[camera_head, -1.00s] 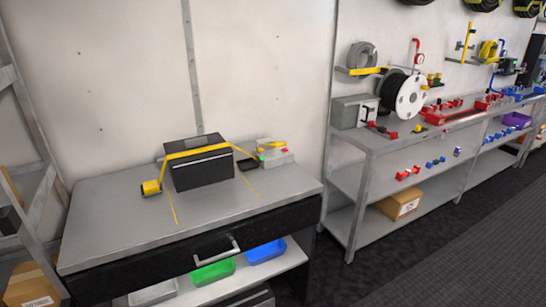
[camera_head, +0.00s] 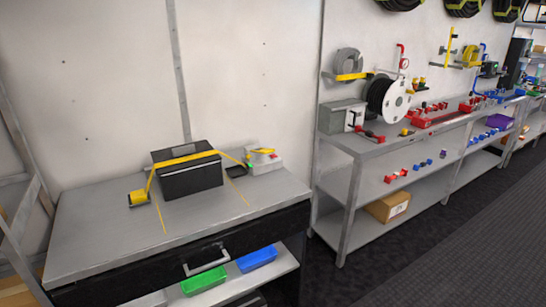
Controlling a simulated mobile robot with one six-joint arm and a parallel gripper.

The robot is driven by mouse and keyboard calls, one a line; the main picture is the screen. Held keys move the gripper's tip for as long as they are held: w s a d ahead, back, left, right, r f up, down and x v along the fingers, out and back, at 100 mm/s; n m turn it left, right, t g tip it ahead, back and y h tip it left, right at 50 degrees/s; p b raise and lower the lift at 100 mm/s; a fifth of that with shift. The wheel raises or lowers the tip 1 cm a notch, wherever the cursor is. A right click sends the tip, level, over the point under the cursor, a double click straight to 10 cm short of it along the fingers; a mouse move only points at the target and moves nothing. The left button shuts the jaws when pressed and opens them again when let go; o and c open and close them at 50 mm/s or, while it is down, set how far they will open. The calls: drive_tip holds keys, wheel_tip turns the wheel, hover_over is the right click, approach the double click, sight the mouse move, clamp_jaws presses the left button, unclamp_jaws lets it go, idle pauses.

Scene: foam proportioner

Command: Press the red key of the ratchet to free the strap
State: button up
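A black box (camera_head: 188,180) stands on the grey workbench top (camera_head: 100,235). A yellow strap (camera_head: 185,160) runs over the box and slopes down on both sides. At its left end is a yellow roll or block (camera_head: 138,197) on the bench. At its right end a pale grey ratchet unit (camera_head: 265,164) sits on the bench, with a yellow part on top, a small red spot (camera_head: 276,157) at its right and a green spot at its left. The red spot is too small to tell its shape. My gripper is not in view.
The bench has a drawer with a handle (camera_head: 207,257) and a lower shelf with a green bin (camera_head: 206,279) and a blue bin (camera_head: 257,259). A long shelf unit at right holds a cable reel (camera_head: 393,99), a grey box (camera_head: 341,117) and red fittings. Dark floor (camera_head: 440,250) is clear at right.

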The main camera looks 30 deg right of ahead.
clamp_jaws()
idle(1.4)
